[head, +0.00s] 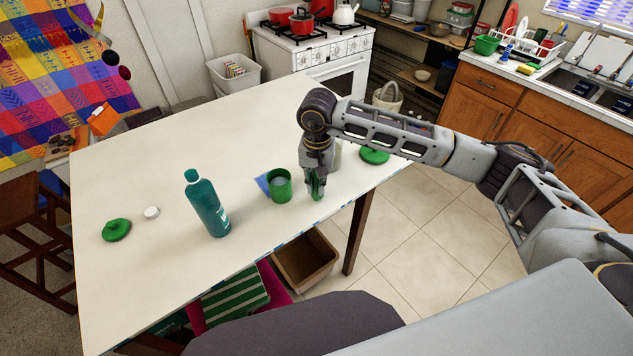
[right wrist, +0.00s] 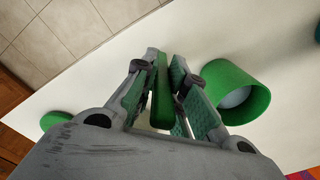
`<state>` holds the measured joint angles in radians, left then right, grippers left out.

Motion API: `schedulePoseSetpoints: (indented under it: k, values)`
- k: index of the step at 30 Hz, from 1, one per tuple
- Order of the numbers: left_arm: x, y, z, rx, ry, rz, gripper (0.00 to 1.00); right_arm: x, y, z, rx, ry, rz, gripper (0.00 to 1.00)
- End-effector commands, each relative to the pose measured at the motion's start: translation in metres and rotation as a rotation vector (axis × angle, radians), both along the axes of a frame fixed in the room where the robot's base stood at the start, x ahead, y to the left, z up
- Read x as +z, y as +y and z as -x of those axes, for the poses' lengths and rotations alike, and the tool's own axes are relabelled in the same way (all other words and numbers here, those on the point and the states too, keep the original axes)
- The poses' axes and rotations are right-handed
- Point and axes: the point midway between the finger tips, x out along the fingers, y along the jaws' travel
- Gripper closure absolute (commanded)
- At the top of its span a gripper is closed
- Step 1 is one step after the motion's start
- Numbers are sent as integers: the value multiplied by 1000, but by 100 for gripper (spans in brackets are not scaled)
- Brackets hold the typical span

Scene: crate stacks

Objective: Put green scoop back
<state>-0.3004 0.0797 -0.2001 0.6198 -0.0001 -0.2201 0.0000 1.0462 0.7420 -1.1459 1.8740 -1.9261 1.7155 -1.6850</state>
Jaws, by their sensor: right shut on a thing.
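My right gripper (head: 316,197) points down over the white table near its front edge. It is shut on the green scoop (head: 317,184), of which a narrow green part shows between the fingers; in the right wrist view the scoop (right wrist: 160,88) is a long green strip between the finger pads. Most of the scoop is hidden by the fingers. My left gripper is not in view.
Green lids lie right (head: 374,156) and far left (head: 117,229), near a small white cap (head: 152,212). The table's (head: 190,130) back half is clear.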

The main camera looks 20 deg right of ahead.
Motion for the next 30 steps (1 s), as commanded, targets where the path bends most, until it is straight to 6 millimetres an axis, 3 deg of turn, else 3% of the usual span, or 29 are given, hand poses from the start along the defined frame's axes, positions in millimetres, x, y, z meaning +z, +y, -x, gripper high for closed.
schedulePoseSetpoints:
  k: [18,19,24,30]
  values:
    - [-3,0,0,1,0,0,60,-11,0,0,1,-1,0,100]
    - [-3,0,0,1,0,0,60,-11,0,0,1,0,0,85]
    - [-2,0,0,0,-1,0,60,-10,0,0,1,0,0,65]
    - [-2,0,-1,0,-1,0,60,-10,0,0,0,0,0,65]
